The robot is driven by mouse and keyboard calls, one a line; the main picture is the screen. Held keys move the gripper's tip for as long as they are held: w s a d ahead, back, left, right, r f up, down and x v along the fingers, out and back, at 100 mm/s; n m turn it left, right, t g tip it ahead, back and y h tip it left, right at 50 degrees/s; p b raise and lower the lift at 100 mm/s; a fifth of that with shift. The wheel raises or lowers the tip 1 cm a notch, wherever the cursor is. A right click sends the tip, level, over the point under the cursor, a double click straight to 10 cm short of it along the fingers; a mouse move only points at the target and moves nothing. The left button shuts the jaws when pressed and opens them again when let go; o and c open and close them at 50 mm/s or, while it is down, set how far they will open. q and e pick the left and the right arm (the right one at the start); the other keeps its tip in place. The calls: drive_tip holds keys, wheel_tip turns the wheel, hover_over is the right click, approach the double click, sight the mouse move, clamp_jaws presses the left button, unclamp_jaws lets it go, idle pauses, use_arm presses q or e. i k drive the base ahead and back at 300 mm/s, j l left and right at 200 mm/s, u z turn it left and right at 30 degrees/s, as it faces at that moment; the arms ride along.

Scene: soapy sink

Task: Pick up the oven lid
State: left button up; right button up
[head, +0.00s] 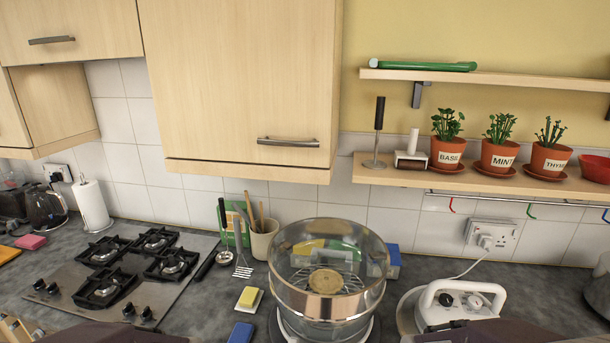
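The oven lid (458,303) is white, with an arched handle and dark dials. It sits on the worktop at the lower right, to the right of the oven bowl. A white cord runs from it up to the wall socket. The oven bowl (286,296) is clear glass with a metal band, open at the top, on a base. A rack and a round brown item (326,281) show inside it. Dark parts of my arms cut in at the bottom edge, one overlapping the front of the lid. Neither gripper's fingers are visible.
A gas hob (192,268) and paper towel roll (92,206) are at the left. A utensil pot (263,242), sponge (249,298) and blue pad (241,332) lie near the bowl. A shelf (410,177) with potted herbs overhangs behind the lid.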

sight(410, 318)
drive_tip(key=z, duration=1.25)
